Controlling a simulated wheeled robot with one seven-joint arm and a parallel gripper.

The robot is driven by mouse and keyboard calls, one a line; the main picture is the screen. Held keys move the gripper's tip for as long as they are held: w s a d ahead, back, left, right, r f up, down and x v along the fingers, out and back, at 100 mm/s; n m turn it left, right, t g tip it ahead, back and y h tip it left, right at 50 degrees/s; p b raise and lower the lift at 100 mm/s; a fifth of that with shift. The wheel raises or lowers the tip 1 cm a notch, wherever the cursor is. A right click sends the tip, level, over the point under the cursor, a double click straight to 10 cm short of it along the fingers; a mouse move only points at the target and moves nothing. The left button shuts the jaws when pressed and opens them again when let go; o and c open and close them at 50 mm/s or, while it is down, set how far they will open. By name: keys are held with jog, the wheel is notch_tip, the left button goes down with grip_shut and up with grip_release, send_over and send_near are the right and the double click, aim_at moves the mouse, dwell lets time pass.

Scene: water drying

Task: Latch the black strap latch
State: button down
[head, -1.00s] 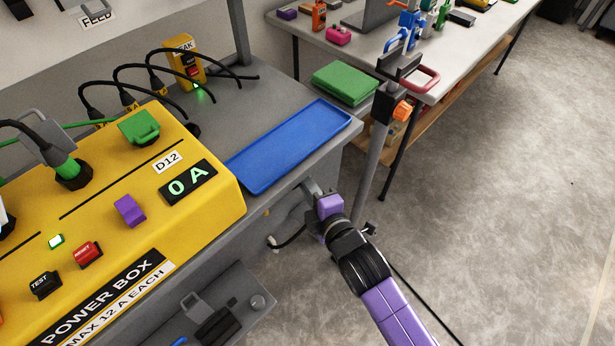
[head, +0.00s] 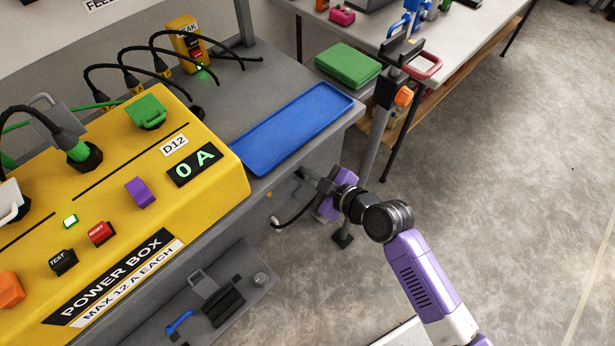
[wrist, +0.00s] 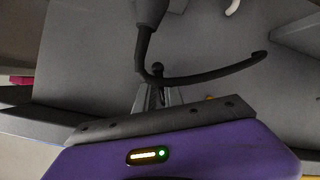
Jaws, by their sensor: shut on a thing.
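A black strap-like piece (wrist: 146,45), which looks like the black strap latch, hangs in front of the grey bench side in the wrist view. It narrows downward, and a thin curved black arm (wrist: 215,75) runs to the right. My gripper (wrist: 156,98) is shut at a small dark knob at its lower end; the fingers partly hide the contact. In the head view my gripper (head: 312,182) is beside the bench side, below the blue tray. A black curved piece (head: 297,214) shows below it. I cannot tell whether the latch is fastened.
A yellow power box (head: 120,215) and a blue tray (head: 250,160) rest on the grey bench. A low grey shelf (head: 255,290) juts out below. Open floor lies to the right.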

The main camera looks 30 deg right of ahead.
jog(key=m+b, duration=0.1)
jog(key=m+y+b, duration=0.1)
jog(key=a+m+y, duration=0.1)
jog(key=shift+s+f+g+b, duration=0.2)
jog(key=shift+f+g+b, duration=0.1)
jog(key=shift+b, duration=0.1)
jog(key=shift+a+y, duration=0.15)
jog(key=shift+y, duration=0.25)
jog(key=c, duration=1.5)
grip_release()
jog(key=shift+o, duration=0.2)
jog(key=v, duration=0.8)
jog(key=shift+w, duration=0.1)
